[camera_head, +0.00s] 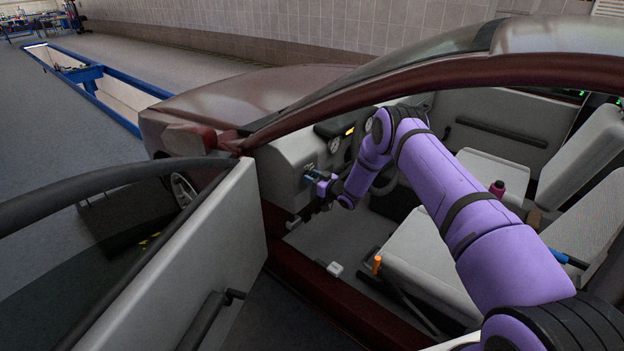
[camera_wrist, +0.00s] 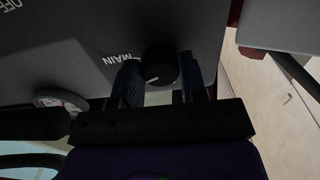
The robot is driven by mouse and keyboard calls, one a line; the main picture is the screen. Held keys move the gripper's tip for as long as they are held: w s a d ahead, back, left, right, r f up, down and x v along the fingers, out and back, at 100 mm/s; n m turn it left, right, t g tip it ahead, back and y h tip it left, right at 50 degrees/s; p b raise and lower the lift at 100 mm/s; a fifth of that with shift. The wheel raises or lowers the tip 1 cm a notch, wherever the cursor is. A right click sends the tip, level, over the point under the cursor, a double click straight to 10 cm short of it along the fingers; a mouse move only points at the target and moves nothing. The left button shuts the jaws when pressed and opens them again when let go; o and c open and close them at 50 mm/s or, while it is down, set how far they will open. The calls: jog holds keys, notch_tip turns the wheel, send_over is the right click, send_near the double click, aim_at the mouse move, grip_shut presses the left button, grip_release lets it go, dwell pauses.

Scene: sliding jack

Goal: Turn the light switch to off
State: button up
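The light switch is a round black knob (camera_wrist: 160,66) on the grey dashboard panel, seen in the wrist view. A short white mark shows on its lower-left part. The word MAIN is printed just left of it, and OFF is farther off at the upper left corner. My gripper (camera_wrist: 160,75) has one dark finger on each side of the knob; the fingers are apart. Whether they press on it or leave a small gap is not clear. In the head view my gripper (camera_head: 314,178) is at the dashboard (camera_head: 290,165), and the knob is too small to make out.
The open car door (camera_head: 190,265) stands at the left of my arm. The steering wheel (camera_head: 385,180) is just right of my gripper, partly behind my arm. A round gauge (camera_wrist: 62,101) shows at the wrist view's left. Seats (camera_head: 430,265) are to the right.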

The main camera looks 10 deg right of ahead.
jog(key=shift+n, duration=0.3)
jog(key=n, duration=1.3)
dwell(0.3)
jog(key=shift+n, duration=0.3)
jog(key=o, duration=0.9)
jog(key=v, duration=1.1)
jog(key=shift+w, duration=0.1)
